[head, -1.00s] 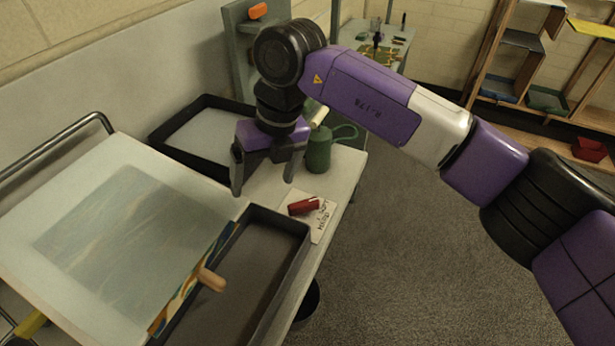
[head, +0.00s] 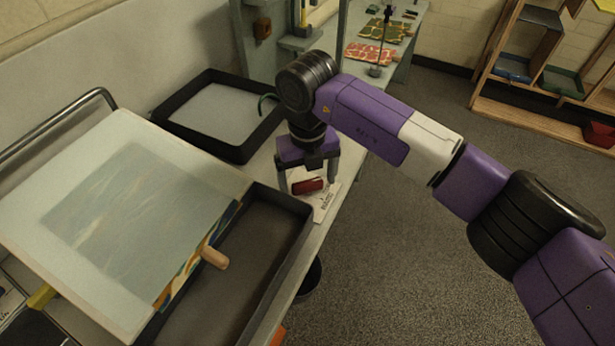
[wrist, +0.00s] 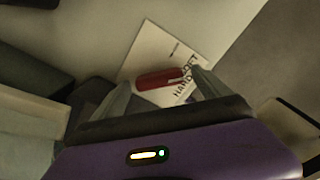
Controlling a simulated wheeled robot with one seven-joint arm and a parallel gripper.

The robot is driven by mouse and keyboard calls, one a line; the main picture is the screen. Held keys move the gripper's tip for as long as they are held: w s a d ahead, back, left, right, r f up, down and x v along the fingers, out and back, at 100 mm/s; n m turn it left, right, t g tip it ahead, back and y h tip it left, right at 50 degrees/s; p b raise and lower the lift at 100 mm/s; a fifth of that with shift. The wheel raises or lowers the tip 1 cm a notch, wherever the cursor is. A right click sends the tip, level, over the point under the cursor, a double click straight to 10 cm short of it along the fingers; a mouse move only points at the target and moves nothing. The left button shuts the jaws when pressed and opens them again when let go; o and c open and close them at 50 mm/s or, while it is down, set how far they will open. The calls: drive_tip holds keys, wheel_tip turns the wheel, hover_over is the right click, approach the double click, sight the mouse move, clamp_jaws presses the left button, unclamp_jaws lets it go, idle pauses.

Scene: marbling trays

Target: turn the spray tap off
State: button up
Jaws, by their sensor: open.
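I cannot clearly make out a spray tap in either view. My gripper (head: 308,182) is open and points down over the near table's right edge, with no object held. A small red object (head: 312,186) shows between and beyond its fingers; it lies on a white card with printed words (head: 326,204). In the wrist view the red object (wrist: 158,79) and the card (wrist: 150,48) show between the two fingertips (wrist: 160,86). I cannot tell whether the fingers touch the red object.
A black-rimmed tray (head: 303,222) stands close in front, beside a tilted pale board (head: 95,165) and a wooden handle (head: 214,257). Another black tray (head: 165,118) is behind. A grey upright panel (head: 241,45) carries an orange-brown part (head: 262,28). Floor at right (head: 420,240) is clear.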

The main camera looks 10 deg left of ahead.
drive_tip(key=shift+c, duration=0.2)
drive_tip(key=c, duration=1.3)
drive_tip(key=shift+n, duration=0.4)
drive_tip(key=n+b, duration=0.1)
drive_tip(key=n, duration=0.2)
drive_tip(key=shift+w+n, duration=0.1)
drive_tip(key=shift+n, duration=0.2)
drive_tip(key=shift+n+b, duration=0.85)
drive_tip(key=shift+n, duration=1.35)
